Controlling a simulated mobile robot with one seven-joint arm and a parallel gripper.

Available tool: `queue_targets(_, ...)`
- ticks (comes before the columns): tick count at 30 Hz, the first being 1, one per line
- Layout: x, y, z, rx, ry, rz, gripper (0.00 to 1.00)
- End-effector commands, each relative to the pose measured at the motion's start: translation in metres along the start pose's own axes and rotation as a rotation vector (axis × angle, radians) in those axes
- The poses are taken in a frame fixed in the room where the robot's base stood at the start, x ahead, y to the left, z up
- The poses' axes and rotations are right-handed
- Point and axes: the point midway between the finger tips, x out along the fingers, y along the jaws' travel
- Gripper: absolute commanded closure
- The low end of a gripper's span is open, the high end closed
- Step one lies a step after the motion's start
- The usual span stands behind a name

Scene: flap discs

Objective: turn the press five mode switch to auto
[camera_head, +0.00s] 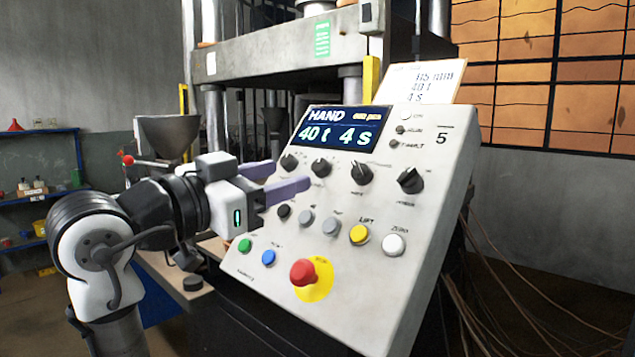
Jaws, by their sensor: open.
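The sloped control panel (436,215) is marked 5, and its screen (340,128) reads HAND, 40 t, 4 s. A row of black rotary knobs lies below the screen: a far-left knob (289,162), a second (321,167), a third (361,174) and a larger far-right knob (410,180). Their small labels are too blurred to tell which is the mode switch. My gripper (291,176) is open and empty at the panel's left side, its two pale purple fingers pointing right, near the two left knobs. Whether the fingers touch the panel cannot be told.
A red mushroom button (303,272) on a yellow disc sits low on the panel. Several coloured buttons, including a yellow one (359,235) and a white one (393,245), lie below the knobs. A paper note (420,82) stands behind the panel. Cables hang at right.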

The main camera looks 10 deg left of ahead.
Motion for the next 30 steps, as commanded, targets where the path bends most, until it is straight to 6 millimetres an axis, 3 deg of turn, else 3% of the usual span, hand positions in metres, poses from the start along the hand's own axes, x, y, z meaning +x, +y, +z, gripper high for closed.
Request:
queue_targets(3,0.005,0.012,0.007,0.013,-0.071,0.060,0.49)
queue_targets(8,0.018,0.015,0.009,0.013,-0.085,0.074,0.49)
queue_targets(21,0.106,0.021,0.015,0.011,-0.082,0.071,0.49)
queue_targets(30,0.139,0.023,0.019,0.013,-0.080,0.068,0.49)
